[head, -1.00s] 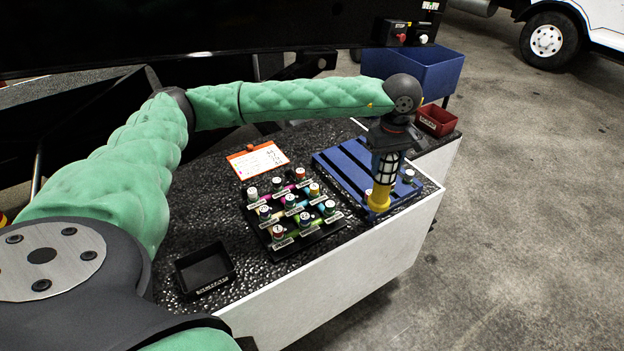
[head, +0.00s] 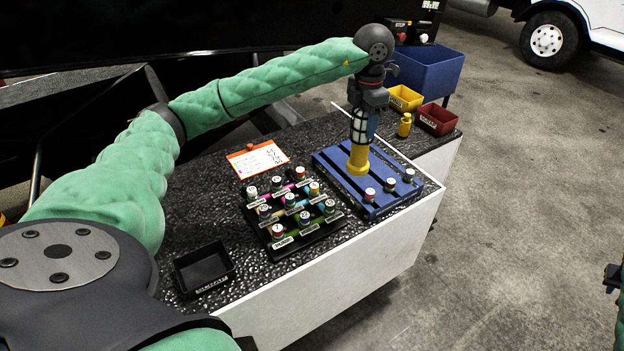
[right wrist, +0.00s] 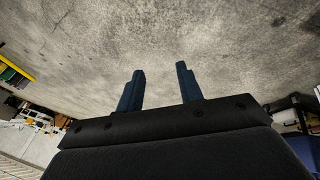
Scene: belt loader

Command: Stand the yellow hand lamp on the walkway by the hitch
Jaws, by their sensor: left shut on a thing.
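The yellow hand lamp (head: 358,160), with a yellow foot and a dark caged lens, hangs upright from my left gripper (head: 368,118) in the head view. The gripper is shut on its upper part, and the lamp is over the blue slatted rack (head: 325,163). I cannot tell whether its foot touches the rack. The dark speckled top (head: 205,222) is around the rack; I cannot pick out a hitch. My right gripper (right wrist: 160,85) is open and empty above concrete floor in the right wrist view.
Several capped bottles stand in a black holder (head: 250,221) and several on the rack. A small yellow bottle (head: 405,126), a yellow bin (head: 404,96) and a red bin (head: 437,120) are behind. A black tray (head: 205,268) and an orange clipboard (head: 240,157) lie left.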

